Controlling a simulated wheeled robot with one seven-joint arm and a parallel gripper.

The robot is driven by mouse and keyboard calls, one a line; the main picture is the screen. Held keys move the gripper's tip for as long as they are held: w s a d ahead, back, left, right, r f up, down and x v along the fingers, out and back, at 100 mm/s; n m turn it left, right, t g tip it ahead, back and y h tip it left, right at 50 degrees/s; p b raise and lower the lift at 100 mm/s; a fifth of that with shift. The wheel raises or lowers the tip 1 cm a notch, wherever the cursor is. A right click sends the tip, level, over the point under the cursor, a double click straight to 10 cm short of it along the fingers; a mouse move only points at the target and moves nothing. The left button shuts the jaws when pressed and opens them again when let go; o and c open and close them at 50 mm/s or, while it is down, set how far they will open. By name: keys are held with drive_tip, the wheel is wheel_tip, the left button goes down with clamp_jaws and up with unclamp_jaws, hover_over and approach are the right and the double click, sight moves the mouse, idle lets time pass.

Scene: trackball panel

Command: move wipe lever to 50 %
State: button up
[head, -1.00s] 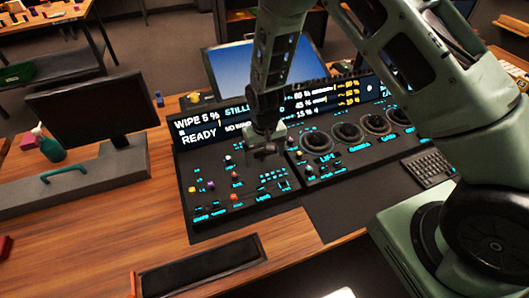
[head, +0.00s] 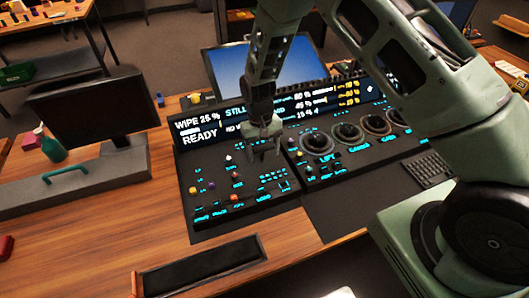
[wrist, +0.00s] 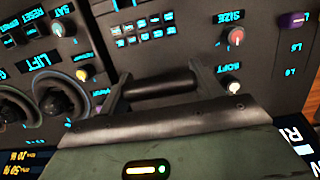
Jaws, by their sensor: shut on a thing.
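The wipe lever's dark bar handle (wrist: 160,88) lies between the fingers of my gripper (wrist: 155,82) in the wrist view, and my gripper is shut on it. In the head view my gripper (head: 265,152) reaches down over the upper right of the left control panel (head: 222,205). The lever is too dark and covered to make out there.
In the wrist view, a red-topped knob (wrist: 236,37) and a white knob (wrist: 233,87) stand right of the gripper. Trackballs (head: 347,133) line the panel at right. A monitor (head: 94,115) and a green bottle (head: 52,147) stand at left. Bare wood (head: 110,225) lies in front.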

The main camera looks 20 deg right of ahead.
drive_tip(key=shift+o, duration=0.2)
drive_tip(key=shift+w+r+g, duration=0.1)
drive_tip(key=shift+w+g, duration=0.2)
drive_tip(key=shift+w, duration=0.25)
drive_tip(key=shift+r, duration=0.1)
drive_tip(key=shift+c, duration=0.2)
drive_tip(key=shift+w, duration=0.1)
drive_tip(key=shift+o, duration=0.2)
drive_tip(key=shift+w+b, duration=0.45)
drive_tip(key=shift+w, duration=0.1)
drive_tip(key=shift+c, duration=0.2)
drive_tip(key=o, duration=1.4)
drive_tip(key=b+v, duration=0.3)
drive_tip(key=v, duration=1.4)
drive_tip(key=shift+r, duration=0.25)
